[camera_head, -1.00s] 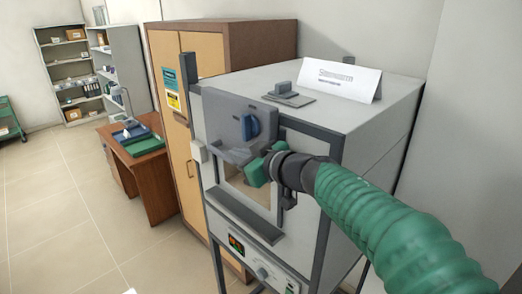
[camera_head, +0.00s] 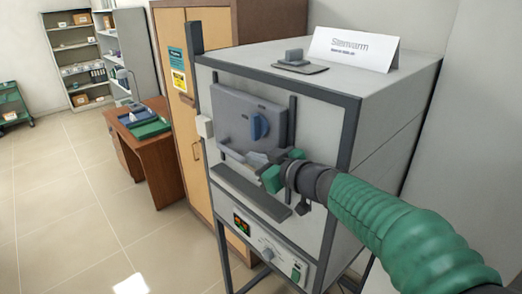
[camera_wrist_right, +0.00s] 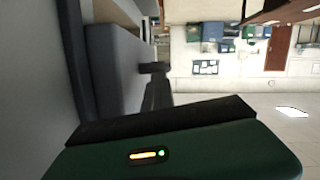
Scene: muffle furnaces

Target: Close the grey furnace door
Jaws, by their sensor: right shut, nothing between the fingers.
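The grey furnace door (camera_head: 236,118) with its blue knob (camera_head: 258,127) lies against the front of the furnace (camera_head: 345,85), between two dark vertical rails. It covers the chamber opening as far as I can see; its lower right edge is partly hidden by my right gripper. My right gripper (camera_head: 258,161) is shut and empty at the door's lower edge, just below the knob and above the dark ledge (camera_head: 237,190). I cannot tell whether it touches the door. In the right wrist view a grey panel, apparently the door (camera_wrist_right: 113,72), stands beside the dark finger. My left gripper is out of view.
A white name card (camera_head: 352,48) and a small grey vent piece (camera_head: 295,60) are on the furnace top. The control panel (camera_head: 268,250) is below the ledge. A wooden cabinet (camera_head: 178,100) and a desk (camera_head: 150,160) stand to the left, with open floor beyond.

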